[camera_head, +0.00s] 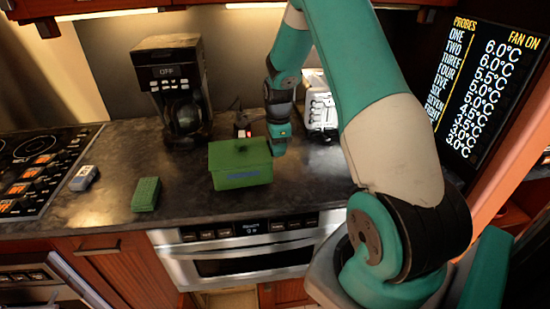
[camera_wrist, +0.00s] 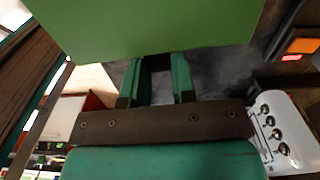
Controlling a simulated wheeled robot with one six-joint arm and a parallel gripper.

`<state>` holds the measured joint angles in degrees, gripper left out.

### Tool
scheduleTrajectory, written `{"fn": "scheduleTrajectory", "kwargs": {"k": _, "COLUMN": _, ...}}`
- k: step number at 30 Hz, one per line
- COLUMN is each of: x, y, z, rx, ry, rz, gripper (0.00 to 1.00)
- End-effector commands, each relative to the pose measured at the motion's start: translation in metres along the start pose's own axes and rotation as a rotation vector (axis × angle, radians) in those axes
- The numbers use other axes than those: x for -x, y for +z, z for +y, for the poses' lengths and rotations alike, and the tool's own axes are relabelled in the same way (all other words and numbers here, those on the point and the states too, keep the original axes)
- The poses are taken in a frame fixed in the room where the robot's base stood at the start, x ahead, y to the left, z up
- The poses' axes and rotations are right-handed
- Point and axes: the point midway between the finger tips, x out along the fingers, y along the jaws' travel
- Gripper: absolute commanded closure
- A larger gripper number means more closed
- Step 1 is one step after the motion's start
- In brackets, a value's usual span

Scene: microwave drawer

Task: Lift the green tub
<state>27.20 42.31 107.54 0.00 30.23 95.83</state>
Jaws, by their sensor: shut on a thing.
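The green tub (camera_head: 240,181) is a boxy green container with a lid-like top, at the middle of the counter in the head view. In the wrist view its broad green side (camera_wrist: 150,25) fills the top of the picture. My gripper (camera_head: 272,150) reaches down at the tub's right end. In the wrist view the two green fingers of my gripper (camera_wrist: 161,60) run up to the tub, which hides their tips. My gripper is shut on the tub. I cannot tell whether the tub's base touches the counter.
A black coffee maker (camera_head: 178,85) stands behind left, and a white toaster (camera_head: 319,105) behind right. A small green block (camera_head: 146,194) and a grey item (camera_head: 83,178) lie left on the dark counter (camera_head: 110,165). The microwave drawer (camera_head: 240,262) is below the front edge.

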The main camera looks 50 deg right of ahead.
Motion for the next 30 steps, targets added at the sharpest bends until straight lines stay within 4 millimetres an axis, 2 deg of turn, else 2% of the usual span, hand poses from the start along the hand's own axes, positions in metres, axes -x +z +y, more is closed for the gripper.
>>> {"fn": "scheduleTrajectory", "kwargs": {"k": 9, "x": 0.096, "y": 0.000, "z": -0.002, "rx": 0.000, "ry": -0.011, "rz": -0.001, "gripper": 1.00}}
{"fn": "scheduleTrajectory", "kwargs": {"k": 15, "x": 0.141, "y": 0.000, "z": -0.001, "rx": 0.001, "ry": -0.008, "rz": -0.001, "gripper": 1.00}}
{"fn": "scheduleTrajectory", "kwargs": {"k": 30, "x": 0.194, "y": 0.000, "z": 0.000, "rx": 0.000, "ry": -0.002, "rz": 0.000, "gripper": 1.00}}
